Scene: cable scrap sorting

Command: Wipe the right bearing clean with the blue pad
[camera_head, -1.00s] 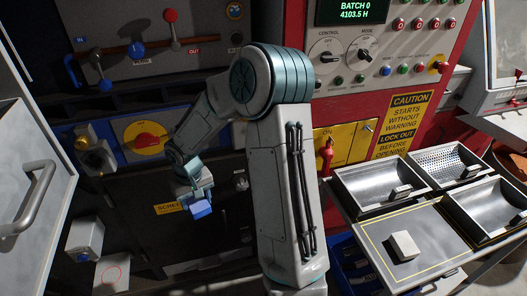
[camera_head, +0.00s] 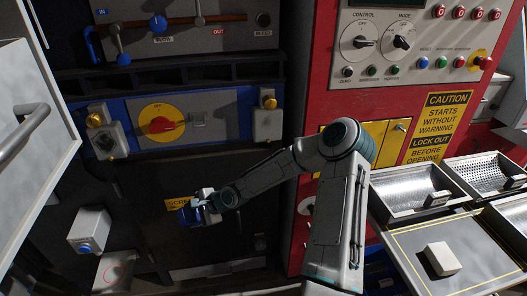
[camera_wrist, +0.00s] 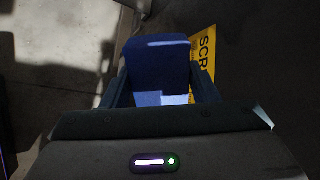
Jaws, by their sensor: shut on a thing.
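My gripper (camera_head: 207,205) is shut on the blue pad (camera_head: 189,215), low in front of the dark machine front. In the wrist view the pad (camera_wrist: 158,62) sits between the two fingers of my gripper (camera_wrist: 162,92), its dark blue face showing. The right bearing (camera_head: 267,125) appears to be the grey block with a yellow cap at the right end of the blue panel. It is above and to the right of my gripper, apart from the pad. Its surface is too small to judge for dirt. A similar left bearing (camera_head: 106,138) stands at the panel's other end.
A yellow plate with a red rotary switch (camera_head: 162,125) lies between the bearings. A yellow label (camera_head: 178,203) is close behind the pad. A red control cabinet (camera_head: 318,110) stands to the right. Metal trays (camera_head: 412,192) and a pale block (camera_head: 441,258) are at lower right.

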